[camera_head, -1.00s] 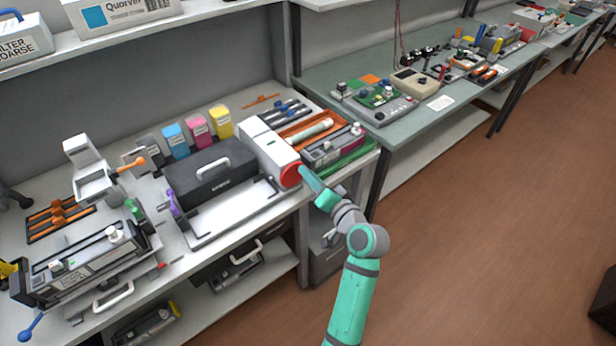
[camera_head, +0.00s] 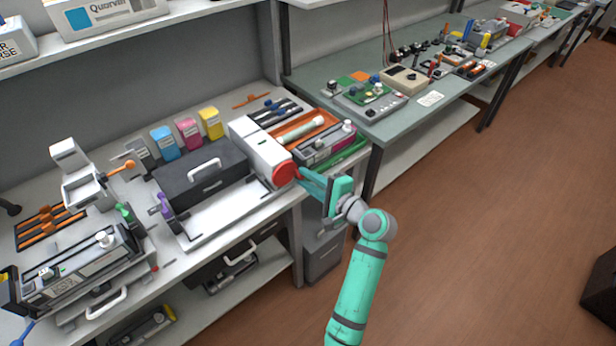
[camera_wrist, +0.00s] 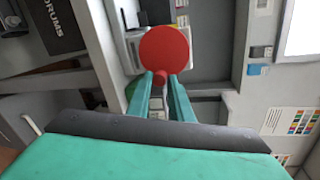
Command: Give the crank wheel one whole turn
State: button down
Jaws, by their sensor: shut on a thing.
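The crank wheel (camera_head: 284,174) is a red disc on the front end of a white housing (camera_head: 262,148) at the right part of the near bench. In the wrist view the red wheel (camera_wrist: 165,50) faces me, with a small red knob (camera_wrist: 161,76) at its lower edge. My gripper (camera_head: 302,177) reaches the wheel from the right. In the wrist view its two teal fingers (camera_wrist: 160,84) close on the knob. The knob is partly hidden between the fingertips.
A black case (camera_head: 203,175) with a white handle stands left of the housing. An orange tray (camera_head: 300,130) and a green tray (camera_head: 345,154) lie to its right. Colored toner boxes (camera_head: 188,133) stand behind. The floor (camera_head: 470,220) to the right is clear.

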jog(key=shift+s+a+f+m+g+y, duration=0.1)
jog(key=shift+f+m+y, duration=0.15)
jog(key=shift+m, duration=0.65)
jog(key=shift+f+m+g+y, duration=0.15)
jog(key=shift+f+m, duration=0.15)
jog(key=shift+m, duration=0.6)
jog(key=shift+s+a+f+m+g+y, duration=0.1)
jog(key=shift+f+m+y, duration=0.15)
jog(key=shift+m, duration=0.65)
jog(key=c, duration=1.6)
grip_release()
jog(key=shift+f, duration=0.1)
jog(key=shift+v, duration=5.45)
jog(key=shift+f, duration=0.1)
